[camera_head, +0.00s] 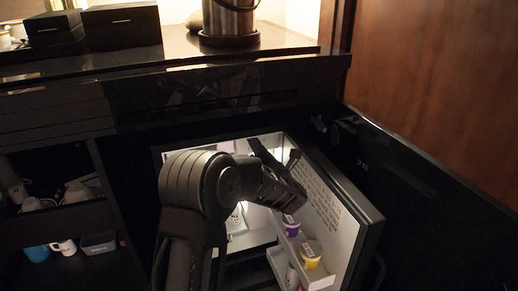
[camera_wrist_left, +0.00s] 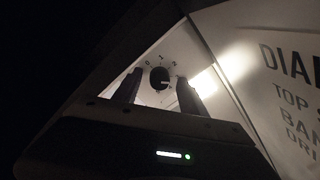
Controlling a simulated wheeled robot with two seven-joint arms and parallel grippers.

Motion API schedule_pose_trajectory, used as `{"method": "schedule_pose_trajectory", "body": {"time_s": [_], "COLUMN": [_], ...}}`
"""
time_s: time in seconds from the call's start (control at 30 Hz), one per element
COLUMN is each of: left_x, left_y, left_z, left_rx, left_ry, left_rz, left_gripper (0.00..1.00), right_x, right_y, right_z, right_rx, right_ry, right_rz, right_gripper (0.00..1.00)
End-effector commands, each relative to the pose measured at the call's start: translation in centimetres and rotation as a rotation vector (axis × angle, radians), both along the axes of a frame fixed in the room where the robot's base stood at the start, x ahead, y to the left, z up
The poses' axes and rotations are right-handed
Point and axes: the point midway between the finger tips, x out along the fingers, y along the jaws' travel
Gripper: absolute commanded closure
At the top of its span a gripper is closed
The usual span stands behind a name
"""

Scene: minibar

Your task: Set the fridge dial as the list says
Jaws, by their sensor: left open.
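The fridge dial (camera_wrist_left: 160,78) is a small round black knob on a pale panel, with small digits such as 0, 1 and 2 around it. A short pale mark shows on its right side; its exact setting is too small to read. My left gripper (camera_wrist_left: 160,88) is open, with one dark finger on each side of the dial; I cannot tell whether they touch it. In the head view my left gripper (camera_head: 274,158) is inside the open fridge, and the dial is hidden. The list (camera_head: 318,200) is printed on the fridge door's inner face; its large text (camera_wrist_left: 290,95) is cut off in the wrist view. My right gripper is not in view.
The open fridge door (camera_head: 365,208) stands to the right of my arm. Its shelf holds a yellow-labelled cup (camera_head: 311,254) and a purple one (camera_head: 291,225). The counter (camera_head: 270,45) is above; a cubby with mugs (camera_head: 64,247) is at left.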

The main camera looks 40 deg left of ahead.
Motion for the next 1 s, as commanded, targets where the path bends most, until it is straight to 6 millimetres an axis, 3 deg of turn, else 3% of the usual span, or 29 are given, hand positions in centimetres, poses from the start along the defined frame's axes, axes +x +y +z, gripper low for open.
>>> {"method": "schedule_pose_trajectory", "body": {"time_s": [0.27, 0.7, 1.0], "left_x": [-0.5, -4.2, -4.6], "left_y": [-0.7, -5.9, -6.3], "left_z": [0.2, 0.3, 0.2], "left_rx": [-0.001, 0.0, 0.001], "left_ry": [0.0, 0.001, 0.0], "left_rz": [-0.001, -0.002, 0.001], "left_gripper": [0.5, 0.5, 0.5], "right_x": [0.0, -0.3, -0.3], "right_y": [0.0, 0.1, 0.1], "right_z": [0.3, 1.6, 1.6], "right_rx": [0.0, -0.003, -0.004], "right_ry": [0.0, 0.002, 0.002], "right_rz": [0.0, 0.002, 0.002], "right_gripper": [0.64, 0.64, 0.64]}}
